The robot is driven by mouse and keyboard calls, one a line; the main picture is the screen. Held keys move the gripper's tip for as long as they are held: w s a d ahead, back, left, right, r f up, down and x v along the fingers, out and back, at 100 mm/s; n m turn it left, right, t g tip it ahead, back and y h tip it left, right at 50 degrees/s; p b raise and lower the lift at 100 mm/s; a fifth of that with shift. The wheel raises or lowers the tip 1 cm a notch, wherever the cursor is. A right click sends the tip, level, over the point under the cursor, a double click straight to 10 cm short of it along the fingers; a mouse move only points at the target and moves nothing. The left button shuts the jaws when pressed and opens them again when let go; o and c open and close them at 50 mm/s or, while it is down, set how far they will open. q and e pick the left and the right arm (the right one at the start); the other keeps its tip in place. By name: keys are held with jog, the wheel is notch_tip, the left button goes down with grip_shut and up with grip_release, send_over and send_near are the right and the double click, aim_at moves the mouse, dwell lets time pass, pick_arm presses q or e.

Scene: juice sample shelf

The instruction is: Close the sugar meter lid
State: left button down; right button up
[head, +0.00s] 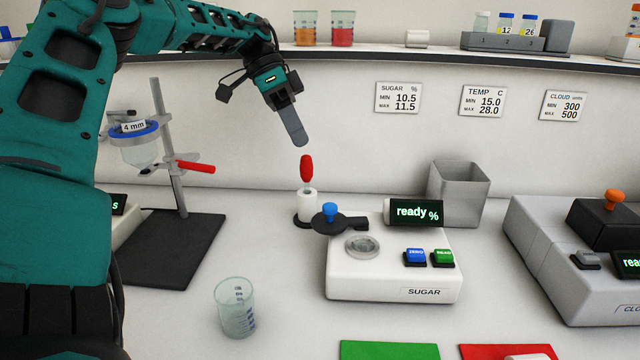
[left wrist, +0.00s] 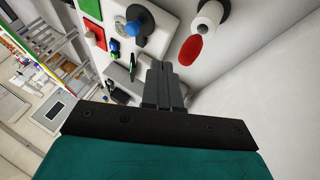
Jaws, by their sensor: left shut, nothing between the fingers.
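The sugar meter (head: 342,283) is a white box on the bench with a screen reading "ready %". Its dark round lid (head: 350,223) with a blue knob (head: 330,210) is swung aside at the back left corner, and the round glass well (head: 362,246) is uncovered. In the left wrist view, the blue knob (left wrist: 132,29) and dark lid (left wrist: 147,38) show near the top. My left gripper (head: 299,141) is shut and empty, pointing down above and left of the lid. Its fingers also show in the left wrist view (left wrist: 161,72). My right gripper is out of view.
A red-bulbed tool (head: 306,168) stands upright in a white holder (head: 307,206) just below my left fingertips, beside the lid. A clear beaker (head: 236,308) stands front left. A grey bin (head: 459,180) stands behind the meter. A clamp stand (head: 170,150) is at left.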

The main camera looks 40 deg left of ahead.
pick_arm(q)
jog(key=b, duration=0.1)
send_near(335, 216)
notch_tip(335, 216, down, 2)
jog(key=w+a, duration=0.1)
jog(key=w, duration=0.1)
jog(key=shift+s+d+f, duration=0.25)
jog(key=shift+s+d, duration=0.05)
jog(key=shift+d, duration=0.25)
jog(key=shift+s+d+f, duration=0.2)
jog(key=shift+s+d, duration=0.15)
jog(key=shift+d, duration=0.25)
jog(key=shift+s+d+f, duration=0.25)
jog(key=shift+s+d, duration=0.05)
jog(key=shift+d, duration=0.25)
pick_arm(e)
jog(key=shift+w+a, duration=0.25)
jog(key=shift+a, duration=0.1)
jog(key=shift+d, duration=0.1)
